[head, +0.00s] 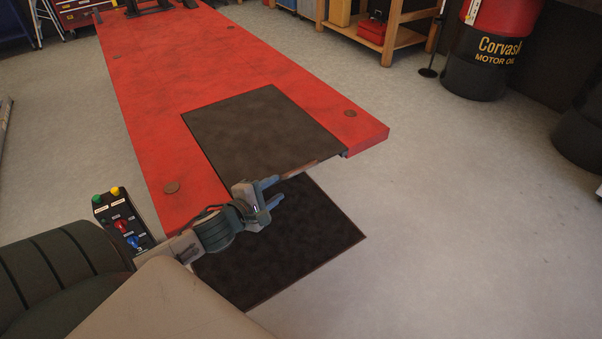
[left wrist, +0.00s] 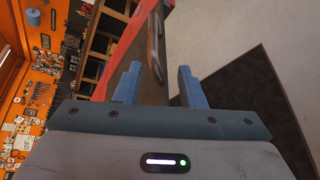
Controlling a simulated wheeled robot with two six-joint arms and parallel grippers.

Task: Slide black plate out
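The black plate (head: 258,128) lies flat in the near end of the red lift platform (head: 150,85). A slim brown handle (head: 300,169) runs along its near edge; the handle also shows in the left wrist view (left wrist: 155,47). My right gripper is not in view.
A dark square mat (head: 285,250) lies on the grey floor below the platform's near end. A control box with coloured buttons (head: 122,220) stands at the left. Oil drums (head: 485,50) and a wooden shelf (head: 385,30) are at the back right. Floor to the right is clear.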

